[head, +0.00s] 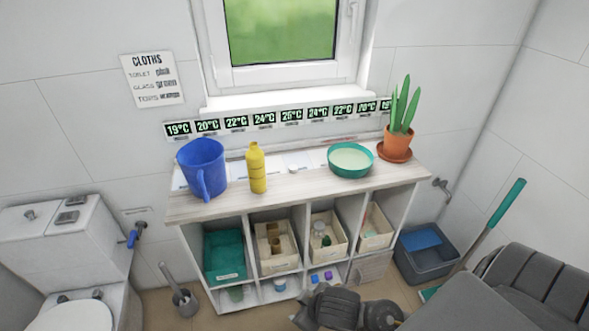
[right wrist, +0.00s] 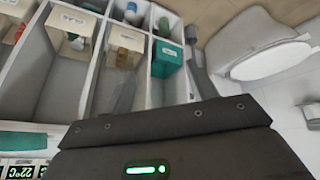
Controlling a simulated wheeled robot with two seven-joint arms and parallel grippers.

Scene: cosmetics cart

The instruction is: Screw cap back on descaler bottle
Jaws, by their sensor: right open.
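A yellow bottle (head: 257,170) stands upright on the wooden top of the shelf unit, right of a blue jug (head: 203,166). Its narrow top is yellow, and I cannot tell whether it is capped. A small white round thing (head: 293,170) lies on the top between the bottle and a green bowl (head: 350,160); it may be the cap. My right gripper (head: 318,306) is low in front of the shelves, well below and away from the bottle. It is open, and nothing shows in it. My left gripper is not in view.
A potted plant (head: 397,142) stands at the right end of the shelf top (head: 225,202). Open compartments below hold bins and small containers, including a teal bin (right wrist: 167,60). A toilet (head: 62,260) is at left; a grey tub (head: 428,262) and a green-handled tool (head: 497,222) are at right.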

